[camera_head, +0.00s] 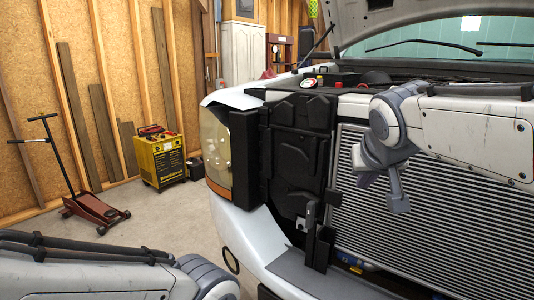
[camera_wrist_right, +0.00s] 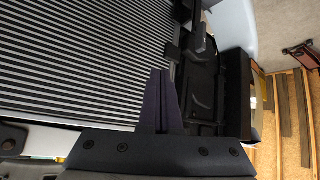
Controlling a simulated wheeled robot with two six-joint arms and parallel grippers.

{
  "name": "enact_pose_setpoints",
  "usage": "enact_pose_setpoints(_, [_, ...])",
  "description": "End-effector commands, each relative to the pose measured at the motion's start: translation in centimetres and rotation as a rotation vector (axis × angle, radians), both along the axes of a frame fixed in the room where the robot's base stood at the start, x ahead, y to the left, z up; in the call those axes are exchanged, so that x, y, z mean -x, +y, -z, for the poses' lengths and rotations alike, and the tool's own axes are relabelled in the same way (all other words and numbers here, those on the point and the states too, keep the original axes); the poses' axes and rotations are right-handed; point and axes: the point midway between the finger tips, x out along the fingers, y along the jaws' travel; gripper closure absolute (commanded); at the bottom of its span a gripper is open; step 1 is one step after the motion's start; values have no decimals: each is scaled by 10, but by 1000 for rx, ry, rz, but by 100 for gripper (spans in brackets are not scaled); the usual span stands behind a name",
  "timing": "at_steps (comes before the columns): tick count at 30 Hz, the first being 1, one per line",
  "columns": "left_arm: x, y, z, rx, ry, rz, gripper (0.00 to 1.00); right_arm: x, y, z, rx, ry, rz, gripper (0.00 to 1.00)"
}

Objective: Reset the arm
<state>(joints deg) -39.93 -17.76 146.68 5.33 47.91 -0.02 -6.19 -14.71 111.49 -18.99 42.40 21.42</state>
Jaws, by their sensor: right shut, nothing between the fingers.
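My right arm reaches in from the right in the head view. Its gripper (camera_head: 398,200) points downward in front of the radiator (camera_head: 430,225), with its fingers together and nothing between them. In the right wrist view the closed fingers (camera_wrist_right: 162,80) show at the centre, in front of the radiator's dark fins (camera_wrist_right: 80,60). I cannot tell how far the fingertips are from the fins. My left arm (camera_head: 80,272) lies low at the bottom left of the head view; its gripper is outside the picture.
The pickup's white front (camera_head: 245,235) stands with its hood up and headlight (camera_head: 215,150) exposed. A black upright bracket (camera_head: 315,235) stands beside the radiator's left edge. A yellow charger (camera_head: 160,160) and a red floor jack (camera_head: 95,210) stand on the open floor at left.

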Motion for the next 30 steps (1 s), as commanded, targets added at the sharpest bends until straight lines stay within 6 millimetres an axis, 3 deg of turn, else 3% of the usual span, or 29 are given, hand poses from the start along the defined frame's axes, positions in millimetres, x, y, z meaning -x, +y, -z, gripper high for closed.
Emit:
enact_pose_setpoints(1, [0, 0, 0, 0, 0, 0, 25, 15, 29, 29, -6, 75, -82, 100])
enact_pose_setpoints(3, [0, 0, 0, 0, 0, 0, 25, 41, 61, 65, -10, 176, -187, 100])
enact_pose_setpoints(7, [0, 0, 0, 0, 0, 0, 25, 98, 107, 123, -9, 353, -369, 100])
enact_pose_setpoints(12, [0, 0, 0, 0, 0, 0, 25, 170, 136, 175, 8, 539, -552, 100])
enact_pose_setpoints(19, [0, 0, 0, 0, 0, 0, 25, 257, 144, 222, 43, 744, -740, 100])
enact_pose_setpoints(30, [0, 0, -95, 0, 0, 0, 25, 256, 144, 126, 40, 743, -738, 100])
